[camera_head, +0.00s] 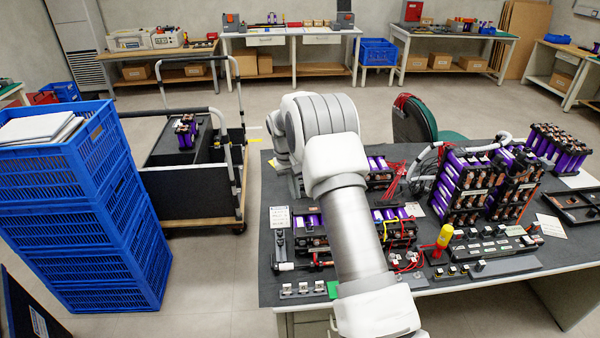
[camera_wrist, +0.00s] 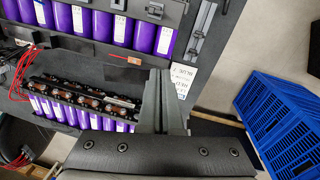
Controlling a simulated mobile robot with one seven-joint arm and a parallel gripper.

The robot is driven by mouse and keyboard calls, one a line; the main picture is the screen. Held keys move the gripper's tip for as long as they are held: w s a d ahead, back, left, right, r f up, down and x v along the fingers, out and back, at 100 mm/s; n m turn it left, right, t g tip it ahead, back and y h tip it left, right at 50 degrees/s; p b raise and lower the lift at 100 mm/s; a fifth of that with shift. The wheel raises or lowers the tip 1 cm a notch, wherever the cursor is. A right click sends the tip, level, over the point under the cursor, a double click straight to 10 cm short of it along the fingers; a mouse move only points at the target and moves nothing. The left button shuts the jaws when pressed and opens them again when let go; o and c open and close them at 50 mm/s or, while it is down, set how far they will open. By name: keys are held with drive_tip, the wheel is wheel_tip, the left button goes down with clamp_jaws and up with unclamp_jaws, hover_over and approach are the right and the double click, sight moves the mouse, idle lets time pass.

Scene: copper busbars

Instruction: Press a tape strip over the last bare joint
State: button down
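My gripper (camera_wrist: 164,72) reaches up from the bottom of the wrist view. Its two grey fingers lie side by side with no clear gap, and I see nothing between them. A battery pack with copper-coloured joints (camera_wrist: 85,95) and purple cells lies left of the fingers, below their tips in height. Another row of purple cells (camera_wrist: 118,28) runs along the top left. In the head view, battery packs stand on the dark bench mat, one at the front (camera_head: 309,222). My arm covers part of them and hides the gripper. I cannot make out a tape strip or which joint is bare.
A block with several pale tabs (camera_head: 302,290) lies at the bench's front edge.

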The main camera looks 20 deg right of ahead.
sight(300, 212)
drive_tip(key=shift+w+d+r+m+p, duration=0.15)
drive_tip(key=shift+w+d+m+p, duration=0.25)
drive_tip(key=shift+d+m, duration=0.4)
drive_tip(key=shift+w+d, duration=0.1)
drive_tip(key=shift+d, duration=0.05)
drive_tip(key=shift+f+b, duration=2)
drive_tip(key=shift+f, duration=1.35)
drive_tip(key=shift+f+b, duration=0.3)
drive_tip(key=shift+f, duration=0.15)
drive_tip(key=c, duration=1)
unclamp_jaws()
drive_tip(key=shift+a, duration=0.25)
